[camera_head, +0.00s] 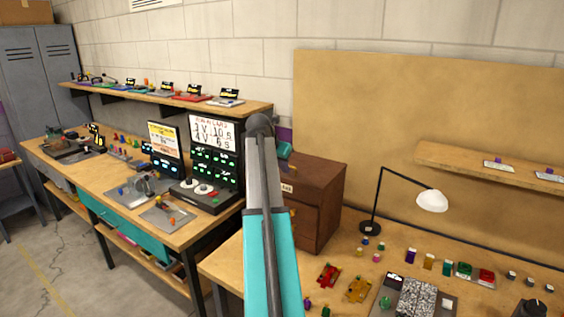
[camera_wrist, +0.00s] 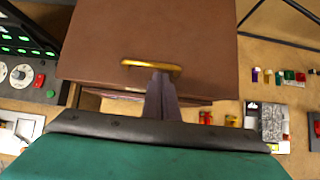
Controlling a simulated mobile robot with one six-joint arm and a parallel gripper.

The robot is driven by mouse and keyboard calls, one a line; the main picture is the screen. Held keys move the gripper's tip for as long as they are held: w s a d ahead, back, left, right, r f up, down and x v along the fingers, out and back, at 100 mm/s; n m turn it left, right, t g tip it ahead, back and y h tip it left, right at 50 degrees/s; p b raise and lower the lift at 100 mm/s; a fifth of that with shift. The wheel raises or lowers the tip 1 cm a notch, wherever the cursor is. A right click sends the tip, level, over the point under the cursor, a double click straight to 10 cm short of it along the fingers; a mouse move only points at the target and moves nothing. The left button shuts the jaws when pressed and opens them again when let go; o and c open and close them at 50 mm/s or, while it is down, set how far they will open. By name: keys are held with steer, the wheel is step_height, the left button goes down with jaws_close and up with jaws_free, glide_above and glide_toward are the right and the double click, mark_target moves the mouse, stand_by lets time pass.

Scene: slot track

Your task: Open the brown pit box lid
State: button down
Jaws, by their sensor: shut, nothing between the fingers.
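The brown pit box (camera_head: 325,205) stands on the right bench, against the wall, with its front partly hidden behind my arm. Its brown lid (camera_head: 318,168) looks flat and down in the head view. In the wrist view the lid (camera_wrist: 150,28) fills the upper middle, with a gold bar handle (camera_wrist: 133,63) near its front edge. My gripper (camera_wrist: 161,76) is shut and empty, its fingertips at the handle's right half. I cannot tell whether they touch it. In the head view the fingers are hidden behind my arm.
A desk lamp (camera_head: 432,200) stands right of the box. Several small toy cars and coloured pieces lie on the bench before it, including a red car (camera_head: 329,275). A control console (camera_head: 208,196) with screens stands to the left on another bench.

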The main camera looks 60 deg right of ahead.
steer(key=shift+d+f, duration=0.3)
steer(key=shift+f, duration=0.1)
steer(key=shift+r, duration=0.1)
